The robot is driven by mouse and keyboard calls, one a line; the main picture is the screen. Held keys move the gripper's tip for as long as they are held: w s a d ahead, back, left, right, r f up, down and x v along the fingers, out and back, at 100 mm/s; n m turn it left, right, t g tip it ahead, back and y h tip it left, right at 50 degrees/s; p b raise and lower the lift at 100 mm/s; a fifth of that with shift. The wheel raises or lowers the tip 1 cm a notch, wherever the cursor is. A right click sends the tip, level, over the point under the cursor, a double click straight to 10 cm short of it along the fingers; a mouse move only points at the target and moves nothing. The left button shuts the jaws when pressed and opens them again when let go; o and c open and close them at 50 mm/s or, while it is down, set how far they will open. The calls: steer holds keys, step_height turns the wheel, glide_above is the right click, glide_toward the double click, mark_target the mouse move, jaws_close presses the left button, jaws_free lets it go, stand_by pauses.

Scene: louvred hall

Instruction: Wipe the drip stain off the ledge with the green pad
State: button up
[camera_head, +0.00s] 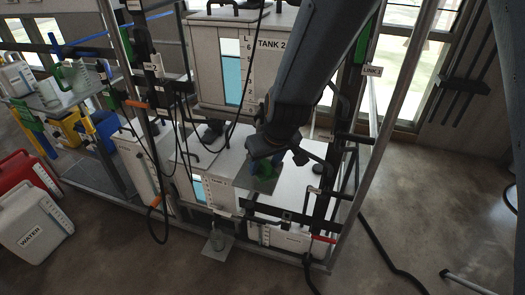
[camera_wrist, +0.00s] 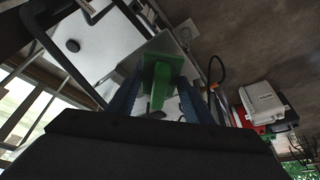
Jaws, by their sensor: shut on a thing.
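My gripper (camera_head: 266,165) is shut on the green pad (camera_head: 263,171), just above or at a white tank top in the lower middle of the rack. In the wrist view the pad (camera_wrist: 162,72) sits between the two blue fingers of my gripper (camera_wrist: 160,88). A grey square plate (camera_head: 264,186), perhaps the ledge, lies under the pad. Its grey surface also shows in the wrist view (camera_wrist: 166,42). I cannot tell whether the pad touches it. No drip stain can be made out; the pad and gripper hide part of the surface.
The TANK 2 box (camera_head: 208,60) stands behind my gripper. Black hoses (camera_head: 172,110) hang at the left, and metal posts (camera_head: 372,150) stand at the right. A white WATER can (camera_head: 32,225) and a red can (camera_head: 28,174) are on the floor. The right floor is mostly clear.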

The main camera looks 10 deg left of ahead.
mark_target(264, 162)
steer(key=shift+a+r+p, duration=0.1)
steer(key=shift+r+p, duration=1.1)
steer(key=shift+r, duration=0.5)
